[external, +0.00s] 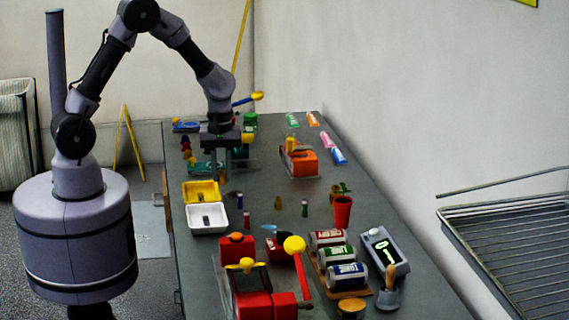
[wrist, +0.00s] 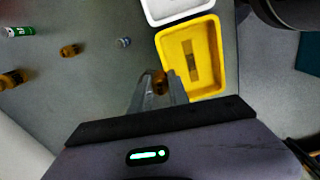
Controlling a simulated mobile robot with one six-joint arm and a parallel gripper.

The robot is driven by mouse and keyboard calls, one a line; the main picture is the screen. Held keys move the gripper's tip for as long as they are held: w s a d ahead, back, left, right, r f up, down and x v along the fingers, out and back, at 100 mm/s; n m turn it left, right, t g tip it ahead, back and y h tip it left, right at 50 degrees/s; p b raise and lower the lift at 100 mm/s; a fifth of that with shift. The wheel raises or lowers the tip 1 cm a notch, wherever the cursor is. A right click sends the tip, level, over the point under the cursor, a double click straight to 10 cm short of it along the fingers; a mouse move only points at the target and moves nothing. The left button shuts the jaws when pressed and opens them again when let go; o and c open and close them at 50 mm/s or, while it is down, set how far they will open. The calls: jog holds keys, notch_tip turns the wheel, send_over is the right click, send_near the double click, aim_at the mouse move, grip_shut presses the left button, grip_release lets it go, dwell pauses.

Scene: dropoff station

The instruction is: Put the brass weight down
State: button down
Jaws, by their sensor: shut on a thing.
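My gripper (external: 226,163) is shut on the brass weight (wrist: 160,82), a small brown-gold piece between the fingertips in the wrist view. In the external view the weight is too small to make out clearly. The gripper (wrist: 160,88) points down over the dark table, toward its far end. In the wrist view the weight is just beside the near left edge of the yellow tray (wrist: 205,48). The yellow tray (external: 190,198) and the white tray (external: 207,230) stand side by side at the table's left edge. How high the weight is held cannot be told.
A brown bottle-like piece (external: 278,203), a green one (external: 305,208) and a red cup (external: 342,212) stand mid-table. An orange machine (external: 305,162) is behind. Red devices (external: 253,305) and labelled cans (external: 347,276) crowd the front. Some bare table lies around the small pieces.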

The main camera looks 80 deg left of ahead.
jog(key=s, duration=0.1)
jog(key=s+d, duration=0.1)
jog(key=s, duration=0.1)
jog(key=shift+s+r, duration=0.15)
jog(key=shift+r, duration=0.05)
jog(key=w+d+r+p, duration=0.3)
jog(key=w+d+p, duration=0.1)
jog(key=w+d, duration=0.5)
notch_tip(320, 180, up, 2)
jog(key=n+p, duration=0.1)
jog(key=p, duration=0.1)
send_over(287, 229)
notch_tip(287, 229, down, 9)
jog(key=b, duration=0.3)
jog(key=shift+f, duration=0.55)
jog(key=shift+r, duration=0.15)
jog(key=c, duration=1.3)
grip_release()
jog(key=shift+f, duration=0.2)
jog(key=shift+o, duration=0.3)
